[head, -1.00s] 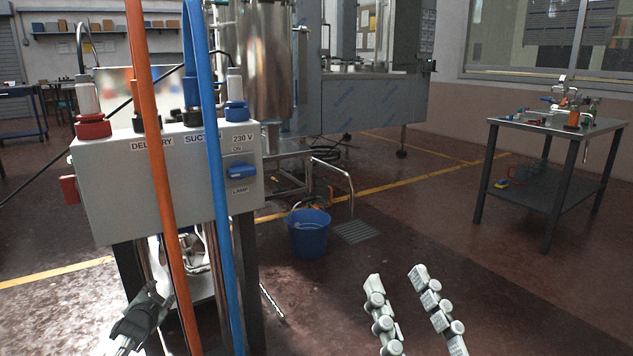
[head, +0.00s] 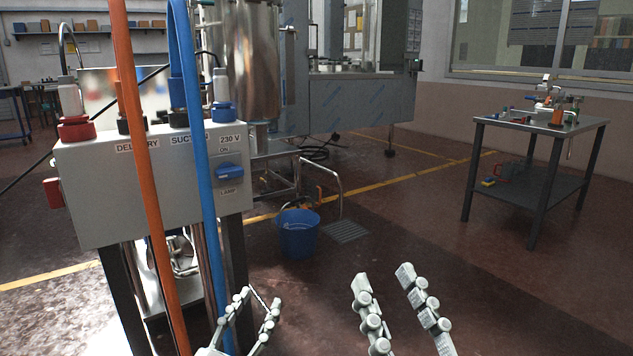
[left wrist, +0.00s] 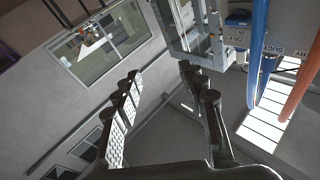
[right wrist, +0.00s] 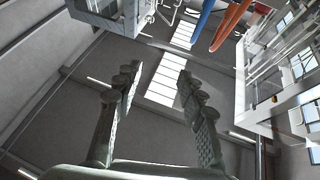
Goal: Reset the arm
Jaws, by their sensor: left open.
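My left gripper (head: 261,300) is open and empty at the lower middle of the head view, just right of the blue hose (head: 197,170). Its two fingers stand apart in the left wrist view (left wrist: 160,82), with nothing between them. My right gripper (head: 383,274) is at the bottom of the head view, right of the left one. Its fingers are spread and empty, also in the right wrist view (right wrist: 158,72). Both grippers are over open floor, apart from each other.
A grey control box (head: 95,200) on dark legs stands close at left, with an orange hose (head: 140,150) hanging in front. A blue bucket (head: 298,238) is on the floor behind the grippers. A side table (head: 495,120) with fittings stands at right.

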